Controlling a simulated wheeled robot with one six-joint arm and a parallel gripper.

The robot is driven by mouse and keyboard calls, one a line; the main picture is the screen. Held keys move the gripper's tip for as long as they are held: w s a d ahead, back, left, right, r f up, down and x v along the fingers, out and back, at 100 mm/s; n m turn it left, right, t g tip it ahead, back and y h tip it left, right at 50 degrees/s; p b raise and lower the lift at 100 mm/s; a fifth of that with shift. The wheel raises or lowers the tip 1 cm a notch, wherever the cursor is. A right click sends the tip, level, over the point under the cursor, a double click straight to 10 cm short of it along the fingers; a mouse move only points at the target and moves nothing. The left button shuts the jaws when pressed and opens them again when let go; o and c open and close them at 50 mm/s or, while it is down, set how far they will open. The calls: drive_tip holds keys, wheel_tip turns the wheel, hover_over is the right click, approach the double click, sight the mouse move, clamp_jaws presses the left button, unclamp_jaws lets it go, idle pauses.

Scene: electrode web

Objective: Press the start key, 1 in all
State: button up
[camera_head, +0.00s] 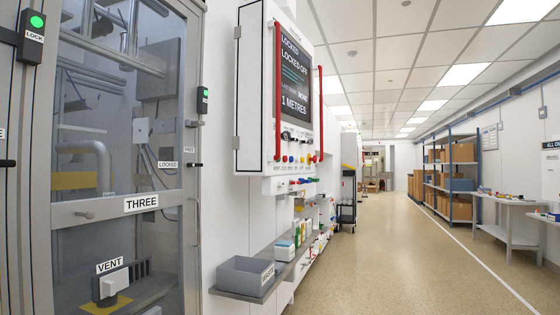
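A white control cabinet (254,100) hangs on the wall left of the aisle. Its dark screen (295,75) reads "LOCKED", "LOCKED OFF" and "1 METRES". Below the screen is a row of small coloured keys and knobs (296,159), with more coloured pieces on a ledge beneath. The labels under the keys are too small to read, so I cannot tell which one is the start key. Red upright bars (278,92) flank the screen. My gripper is not in view.
A glazed door (141,204) marked "THREE" fills the left, with green-lit lock boxes (34,37). A grey "WASTE" bin (243,276) sits on a low shelf jutting from the wall. The aisle floor (400,255) is clear; racks (461,210) and tables line the right.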

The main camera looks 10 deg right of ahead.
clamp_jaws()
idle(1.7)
